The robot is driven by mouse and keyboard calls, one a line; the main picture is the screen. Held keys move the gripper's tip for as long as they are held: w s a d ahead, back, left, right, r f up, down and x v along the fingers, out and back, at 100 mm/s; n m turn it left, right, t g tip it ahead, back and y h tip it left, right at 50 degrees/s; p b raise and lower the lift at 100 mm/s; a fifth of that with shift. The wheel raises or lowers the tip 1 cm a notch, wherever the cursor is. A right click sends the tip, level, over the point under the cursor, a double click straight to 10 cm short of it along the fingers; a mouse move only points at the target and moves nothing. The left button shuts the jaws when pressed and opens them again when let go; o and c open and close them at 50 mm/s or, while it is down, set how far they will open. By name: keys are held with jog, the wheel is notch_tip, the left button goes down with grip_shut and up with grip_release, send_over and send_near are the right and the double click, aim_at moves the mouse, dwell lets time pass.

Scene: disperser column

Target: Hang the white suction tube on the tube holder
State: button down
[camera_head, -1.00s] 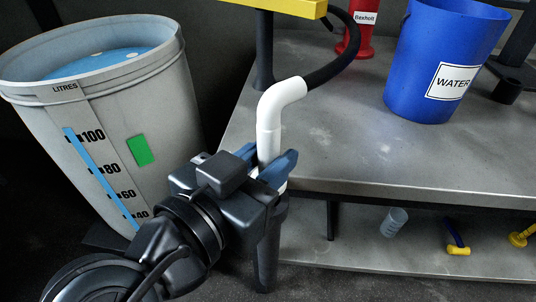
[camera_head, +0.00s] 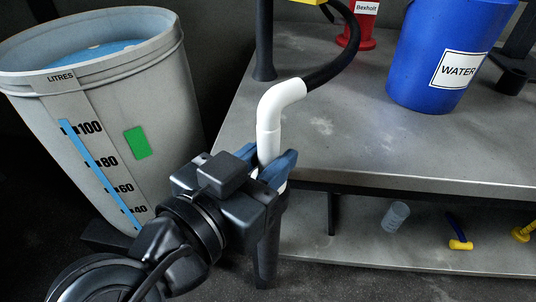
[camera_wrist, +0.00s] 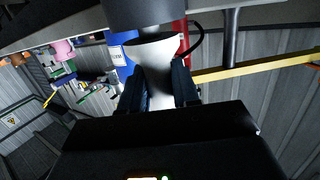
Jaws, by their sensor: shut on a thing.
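The suction tube has a white upper part with a bend (camera_head: 270,120), and a black hose (camera_head: 335,55) runs from its top. A dark straight length (camera_head: 268,250) continues below my gripper. My gripper (camera_head: 268,168) is shut on the white tube below the bend and holds it upright, just off the table's left front corner. In the wrist view the white tube (camera_wrist: 158,75) lies between the two fingers, with a dark cylinder (camera_wrist: 143,12) beyond it. I cannot clearly pick out the tube holder in these views.
A grey bin (camera_head: 165,85) marked in litres, with blue contents, stands left of my gripper. The grey table (camera_head: 340,125) bears a blue WATER bucket (camera_head: 420,60) and a red Bexholt container (camera_head: 362,25). A lower shelf (camera_head: 350,245) holds small items. A dark post (camera_head: 264,40) stands behind the tube.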

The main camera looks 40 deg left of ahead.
jog(key=shift+f+b, duration=0.35)
jog(key=shift+f, duration=0.15)
jog(key=c, duration=0.8)
grip_release()
jog(key=shift+o, duration=0.2)
jog(key=shift+s, duration=0.1)
jog(key=s+r+p, duration=0.1)
jog(key=s, duration=0.6)
jog(key=shift+s+d, duration=0.25)
jog(key=shift+d, duration=0.1)
jog(key=shift+d, duration=0.1)
